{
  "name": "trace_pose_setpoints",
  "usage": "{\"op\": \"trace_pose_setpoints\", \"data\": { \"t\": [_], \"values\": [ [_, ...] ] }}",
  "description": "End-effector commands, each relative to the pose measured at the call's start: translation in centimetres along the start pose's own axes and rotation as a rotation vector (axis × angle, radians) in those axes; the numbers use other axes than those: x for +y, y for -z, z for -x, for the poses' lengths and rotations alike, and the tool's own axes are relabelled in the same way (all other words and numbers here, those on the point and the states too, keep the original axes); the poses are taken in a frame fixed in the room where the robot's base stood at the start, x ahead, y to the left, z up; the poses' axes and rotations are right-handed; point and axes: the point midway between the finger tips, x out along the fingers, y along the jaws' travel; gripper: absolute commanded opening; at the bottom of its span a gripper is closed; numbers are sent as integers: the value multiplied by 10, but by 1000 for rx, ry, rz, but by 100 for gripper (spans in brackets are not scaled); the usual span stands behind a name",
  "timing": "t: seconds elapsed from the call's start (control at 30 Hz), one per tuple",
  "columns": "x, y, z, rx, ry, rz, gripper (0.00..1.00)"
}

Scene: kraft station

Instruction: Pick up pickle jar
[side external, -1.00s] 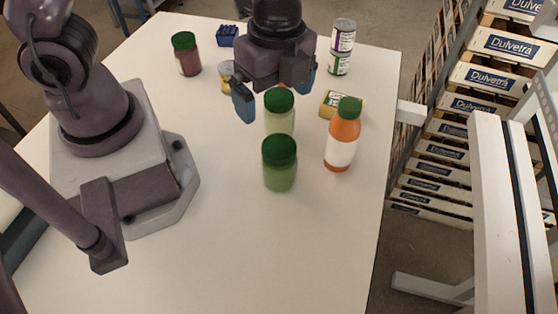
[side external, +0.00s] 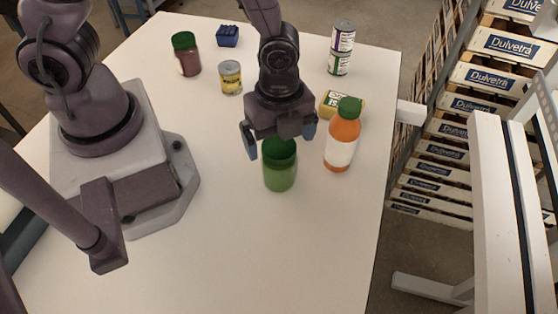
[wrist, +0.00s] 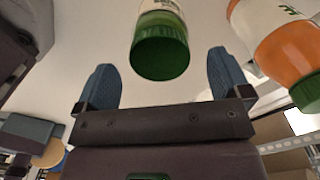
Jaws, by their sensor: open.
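A green jar (side external: 279,179) with a dark green lid stands upright on the table in the side view. My gripper (side external: 280,147) points down at it, open, with its blue fingers to either side of the lid in the picture. In the wrist view a green-lidded jar (wrist: 160,50) with a pale label lies between and beyond the open fingertips (wrist: 162,65). I cannot tell whether the fingers reach down around its lid. A second, paler green-lidded jar behind is hidden by my gripper now. I cannot read which jar holds pickles.
An orange bottle (side external: 341,147) stands close on the right; it also shows in the wrist view (wrist: 285,45). A yellow box (side external: 328,103), stacked cans (side external: 341,50), a yellow can (side external: 231,78), a dark red jar (side external: 187,58) and a blue box (side external: 228,37) stand behind. The table front is clear.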

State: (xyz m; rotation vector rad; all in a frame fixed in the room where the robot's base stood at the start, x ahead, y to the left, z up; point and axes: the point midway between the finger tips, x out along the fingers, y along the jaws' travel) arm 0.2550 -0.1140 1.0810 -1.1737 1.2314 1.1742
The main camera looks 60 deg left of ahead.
Motion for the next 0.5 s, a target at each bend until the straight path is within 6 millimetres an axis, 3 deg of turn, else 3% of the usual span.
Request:
{"op": "trace_pose_setpoints", "data": {
  "t": [0.2,0.5],
  "values": [
    [1,0,-27,-1,-3,0,95],
    [0,0,-30,0,1,1,95]
  ]
}}
